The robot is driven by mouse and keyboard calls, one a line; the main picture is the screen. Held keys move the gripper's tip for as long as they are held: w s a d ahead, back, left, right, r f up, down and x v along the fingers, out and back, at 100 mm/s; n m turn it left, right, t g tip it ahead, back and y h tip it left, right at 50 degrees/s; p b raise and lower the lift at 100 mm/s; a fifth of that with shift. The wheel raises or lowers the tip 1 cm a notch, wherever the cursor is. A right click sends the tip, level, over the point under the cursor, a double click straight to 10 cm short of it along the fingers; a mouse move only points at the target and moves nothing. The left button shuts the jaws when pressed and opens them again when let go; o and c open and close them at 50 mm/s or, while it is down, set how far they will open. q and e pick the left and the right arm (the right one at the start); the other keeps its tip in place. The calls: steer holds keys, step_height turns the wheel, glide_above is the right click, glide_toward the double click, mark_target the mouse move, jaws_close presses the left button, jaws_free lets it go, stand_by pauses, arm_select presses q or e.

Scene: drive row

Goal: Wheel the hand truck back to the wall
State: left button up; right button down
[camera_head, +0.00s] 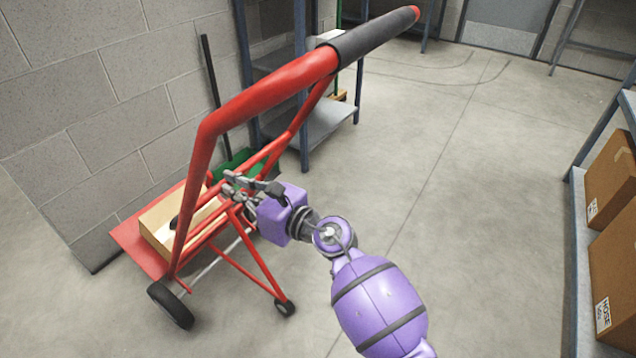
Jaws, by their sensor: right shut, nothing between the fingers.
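The red hand truck (205,152) stands tilted on the left, its bar with a dark grip sleeve (372,38) reaching up to the right toward me. Black wheels (170,305) rest on the floor, with a small caster (285,307) on a rear leg. A light wooden box (160,222) lies on its red base plate (128,238). The block wall (110,100) is close behind and to the left of the truck. My right gripper (228,184) is shut and empty among the truck's red frame bars; whether it touches them I cannot tell. My left gripper is not in view.
A metal shelf rack (325,125) stands against the wall behind the truck, with a green dustpan or broom head (238,165) beside it. Another shelf on the right holds cardboard boxes (612,175). Open concrete floor (470,200) lies between, with a grey door (505,25) at the back.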

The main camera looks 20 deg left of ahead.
mark_target(222, 181)
steer(key=shift+b+x, duration=0.3)
steer(key=shift+x, duration=1.65)
steer(key=shift+r, duration=0.1)
steer(key=shift+d, duration=0.1)
